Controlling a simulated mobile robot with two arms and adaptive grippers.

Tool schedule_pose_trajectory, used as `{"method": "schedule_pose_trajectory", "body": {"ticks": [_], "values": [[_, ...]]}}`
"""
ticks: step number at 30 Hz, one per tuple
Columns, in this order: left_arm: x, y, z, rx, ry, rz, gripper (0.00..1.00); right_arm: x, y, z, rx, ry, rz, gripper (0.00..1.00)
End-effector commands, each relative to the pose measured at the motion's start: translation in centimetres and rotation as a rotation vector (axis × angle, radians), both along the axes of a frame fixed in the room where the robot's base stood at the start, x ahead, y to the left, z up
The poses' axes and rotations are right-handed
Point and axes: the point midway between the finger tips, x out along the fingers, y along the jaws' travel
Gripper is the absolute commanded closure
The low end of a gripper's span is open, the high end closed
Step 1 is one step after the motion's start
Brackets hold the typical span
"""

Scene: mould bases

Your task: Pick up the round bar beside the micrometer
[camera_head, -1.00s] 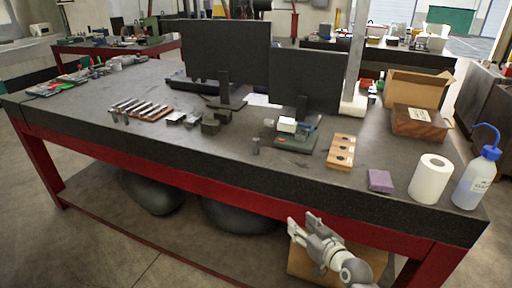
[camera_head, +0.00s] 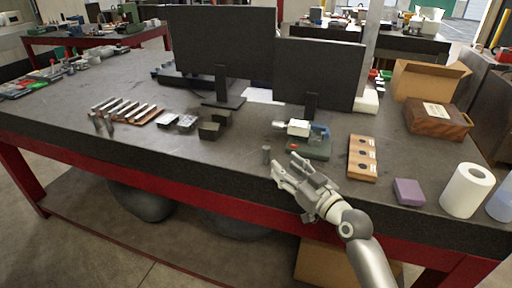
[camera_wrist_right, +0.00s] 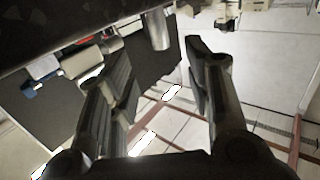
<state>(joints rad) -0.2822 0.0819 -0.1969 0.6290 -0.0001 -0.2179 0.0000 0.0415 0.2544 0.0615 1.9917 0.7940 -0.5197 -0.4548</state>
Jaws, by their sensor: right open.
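A small device with white and blue parts, likely the micrometer (camera_head: 300,129), is on that base. My right gripper (camera_head: 290,171) is open and empty at the bench's front edge, just right of the bar and apart from it. In the right wrist view, a grey cylinder, likely the same bar (camera_wrist_right: 160,29), shows beyond the gap between the open fingers (camera_wrist_right: 159,50). My left gripper is not in view.
A wooden block with round inserts (camera_head: 362,158), a purple block (camera_head: 408,192) and a paper roll (camera_head: 467,190) stand to the right. Dark blocks (camera_head: 209,131) and a rack of bars (camera_head: 128,110) are to the left. Two monitors (camera_head: 318,75) stand behind.

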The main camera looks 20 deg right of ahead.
Motion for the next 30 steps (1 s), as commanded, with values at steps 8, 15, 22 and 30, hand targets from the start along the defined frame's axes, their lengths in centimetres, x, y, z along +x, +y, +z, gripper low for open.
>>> {"method": "schedule_pose_trajectory", "body": {"ticks": [8, 15, 22, 30], "values": [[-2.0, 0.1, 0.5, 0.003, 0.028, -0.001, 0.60, 3.4, 1.1, 0.1, 0.003, 0.000, 0.000, 0.54], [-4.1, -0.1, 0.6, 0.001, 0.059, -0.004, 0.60, 5.2, 1.7, 0.0, 0.001, 0.000, 0.000, 0.54], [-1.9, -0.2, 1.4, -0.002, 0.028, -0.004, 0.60, 7.1, 2.2, 0.1, 0.003, 0.001, 0.000, 0.54], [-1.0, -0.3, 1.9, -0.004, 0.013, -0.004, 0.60, 9.9, 3.1, -0.1, 0.002, 0.001, 0.000, 0.54]]}}
